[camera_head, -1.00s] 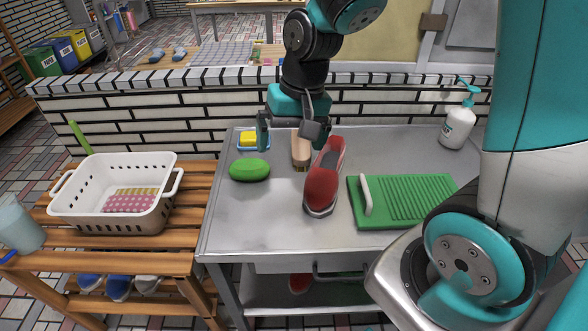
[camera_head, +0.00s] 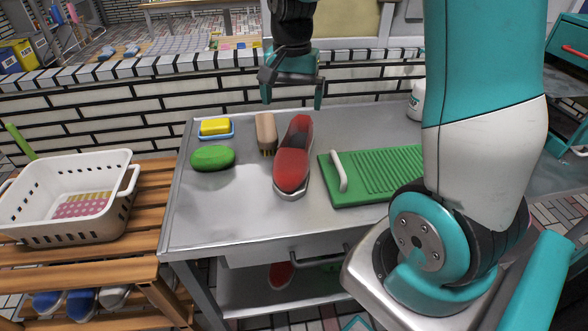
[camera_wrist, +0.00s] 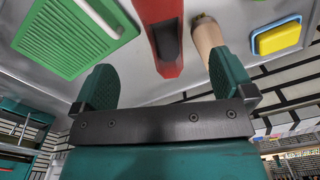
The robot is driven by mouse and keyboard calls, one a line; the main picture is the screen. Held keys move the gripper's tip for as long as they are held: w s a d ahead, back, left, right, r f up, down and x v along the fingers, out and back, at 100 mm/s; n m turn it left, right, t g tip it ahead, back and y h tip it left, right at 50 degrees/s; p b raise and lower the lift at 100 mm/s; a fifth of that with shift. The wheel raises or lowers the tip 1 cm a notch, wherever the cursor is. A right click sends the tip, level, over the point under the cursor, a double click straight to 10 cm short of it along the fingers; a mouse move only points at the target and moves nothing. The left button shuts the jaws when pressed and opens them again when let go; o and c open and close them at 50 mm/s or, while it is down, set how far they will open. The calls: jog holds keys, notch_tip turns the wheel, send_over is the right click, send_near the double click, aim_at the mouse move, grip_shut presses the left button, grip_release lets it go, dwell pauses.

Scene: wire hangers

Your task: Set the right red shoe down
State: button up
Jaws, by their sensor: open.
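A red shoe (camera_head: 293,155) with a pale sole stands on the grey metal table (camera_head: 235,215), its toe towards the front edge. It lies between a wooden brush (camera_head: 265,132) and a green washboard (camera_head: 375,175). My gripper (camera_head: 292,98) is open and empty above and behind the shoe, apart from it. In the wrist view the shoe (camera_wrist: 163,38) lies beyond the two spread fingers (camera_wrist: 162,82), with the brush close to its right. Another red shoe (camera_head: 281,275) shows partly on the shelf under the table; the rest of it is hidden.
A green soap-like oval (camera_head: 213,158) and a yellow sponge in a blue dish (camera_head: 215,128) lie at the table's left. A white basket (camera_head: 70,200) stands on a slatted wooden rack at far left. The table's front left is clear. A tiled wall runs behind.

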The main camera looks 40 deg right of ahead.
aim_at(294, 149)
jog(key=f+b, duration=0.1)
jog(key=f, duration=1)
jog(key=shift+d+f, duration=0.15)
jog(key=shift+d, duration=0.05)
jog(key=shift+w+d+f+b, duration=0.15)
jog(key=shift+f+b, duration=0.05)
jog(key=shift+f, duration=1.3)
jog(key=shift+w+d+f+b, duration=0.1)
jog(key=shift+f+b, duration=0.1)
jog(key=shift+f, duration=1.3)
jog(key=c, duration=0.8)
jog(key=shift+c, duration=0.2)
jog(key=shift+r, duration=0.15)
notch_tip(294, 149, up, 20)
jog(key=p, duration=0.2)
jog(key=shift+p, duration=0.3)
